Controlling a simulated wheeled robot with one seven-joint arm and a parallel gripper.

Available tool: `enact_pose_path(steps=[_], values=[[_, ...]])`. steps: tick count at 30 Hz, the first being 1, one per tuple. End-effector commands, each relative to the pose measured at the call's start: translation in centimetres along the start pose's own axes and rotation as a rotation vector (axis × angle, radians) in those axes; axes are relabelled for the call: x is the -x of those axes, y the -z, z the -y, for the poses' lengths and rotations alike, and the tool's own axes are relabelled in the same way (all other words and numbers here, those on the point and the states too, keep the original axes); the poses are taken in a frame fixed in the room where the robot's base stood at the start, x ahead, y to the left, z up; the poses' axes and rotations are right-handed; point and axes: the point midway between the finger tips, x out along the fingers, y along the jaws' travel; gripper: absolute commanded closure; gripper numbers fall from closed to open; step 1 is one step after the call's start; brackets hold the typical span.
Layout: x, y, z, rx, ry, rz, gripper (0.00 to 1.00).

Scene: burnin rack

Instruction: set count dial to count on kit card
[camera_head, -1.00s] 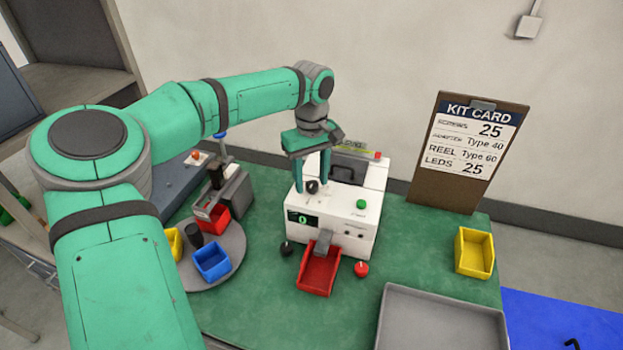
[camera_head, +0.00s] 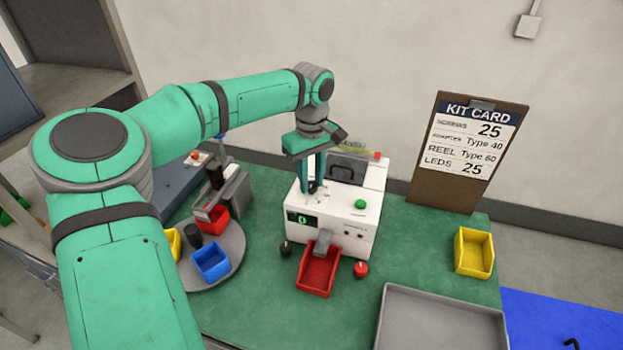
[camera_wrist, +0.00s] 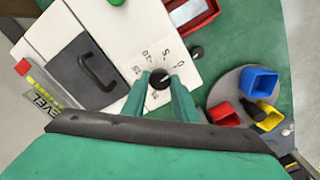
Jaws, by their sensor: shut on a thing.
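The count dial (camera_wrist: 159,78) is a black knob on the white counting machine (camera_head: 344,232), with numbers printed around it in the wrist view. My gripper (camera_wrist: 162,84) points down at the machine's top and is shut on the dial, one green finger on each side. In the head view my gripper (camera_head: 312,185) largely hides the dial. The display (camera_head: 302,219) on the machine's front shows a green 0. The kit card (camera_head: 468,140) stands upright on a brown board at the right and reads 25 for screws and 25 for LEDs, with Type 40 and Type 60 between.
A red bin (camera_head: 318,272) sits under the machine's chute. A green button (camera_head: 361,204) is on its top. A turntable (camera_head: 232,262) with red, blue and yellow bins stands left. A yellow bin (camera_head: 474,252) and grey tray (camera_head: 440,322) are at the right.

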Motion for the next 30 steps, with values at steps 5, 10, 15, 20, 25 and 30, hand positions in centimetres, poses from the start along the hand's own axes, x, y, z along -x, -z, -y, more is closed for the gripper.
enact_pose_path(steps=[5,10,15,20,25,30], values=[[0.0,0.09,-0.02,0.126,-0.002,-0.001,0.96],[-0.01,0.05,-0.04,0.283,-0.001,-0.001,0.96],[0.01,0.12,0.07,0.447,-0.002,-0.001,0.96],[0.02,0.11,0.05,0.599,-0.002,-0.001,0.96],[0.02,0.07,0.0,0.76,-0.002,0.0,0.96],[0.02,0.01,-0.07,0.92,-0.002,0.0,0.96]])
